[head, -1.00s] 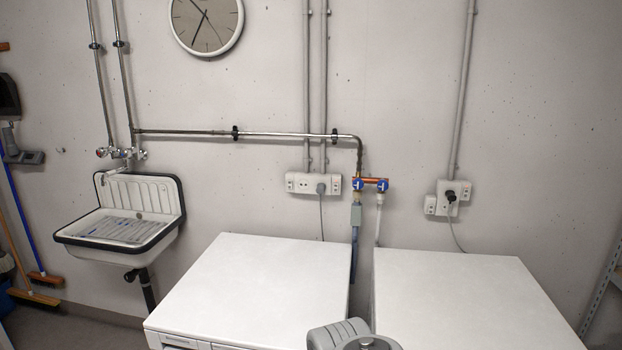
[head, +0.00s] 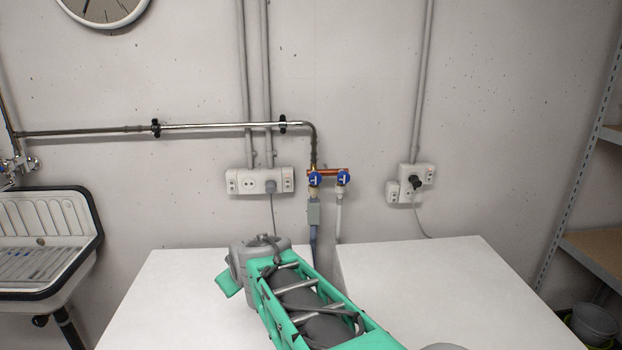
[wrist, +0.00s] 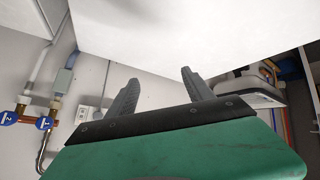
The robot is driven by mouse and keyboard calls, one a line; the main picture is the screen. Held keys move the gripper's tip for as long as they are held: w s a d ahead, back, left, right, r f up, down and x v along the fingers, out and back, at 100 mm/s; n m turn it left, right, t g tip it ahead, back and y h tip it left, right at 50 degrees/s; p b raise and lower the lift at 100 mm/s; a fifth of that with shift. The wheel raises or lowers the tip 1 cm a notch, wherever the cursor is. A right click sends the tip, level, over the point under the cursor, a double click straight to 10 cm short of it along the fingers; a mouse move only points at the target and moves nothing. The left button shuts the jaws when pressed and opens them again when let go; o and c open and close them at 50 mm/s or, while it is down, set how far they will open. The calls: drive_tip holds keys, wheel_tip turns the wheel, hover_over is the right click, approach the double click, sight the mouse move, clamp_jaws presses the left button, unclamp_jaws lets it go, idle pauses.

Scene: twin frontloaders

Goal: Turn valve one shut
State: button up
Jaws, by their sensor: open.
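Two small blue valves sit side by side on a copper manifold at the wall, behind the gap between the two white machines. Valve one (head: 315,179) is the left one in the head view, below the pipe elbow; in the wrist view (wrist: 44,123) its blue face carries a 1. The right valve (head: 343,177) carries a 2 in the wrist view (wrist: 8,118). How far either is turned is too small to tell. My gripper (wrist: 158,80) is open and empty, apart from both valves, which lie left of its fingers in the tilted wrist view.
The left machine top (head: 165,300) and right machine top (head: 450,285) are bare, with my green arm over the left one. A socket box (head: 260,181) is left of the valves, another (head: 410,182) right. A sink (head: 45,240) is far left, a shelf (head: 590,250) right.

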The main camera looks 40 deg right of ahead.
drive_tip(key=w+d+r+t+h, duration=0.2)
drive_tip(key=w+d+r, duration=0.1)
drive_tip(key=w+d, duration=0.55)
drive_tip(key=n+t+h, duration=0.2)
drive_tip(key=t+h, duration=0.2)
drive_tip(key=h, duration=0.2)
approach(316, 180)
drive_tip(key=x, duration=0.3)
drive_tip(key=p+x, duration=0.2)
drive_tip(key=x, duration=0.6)
drive_tip(key=shift+a, duration=0.1)
clamp_jaws()
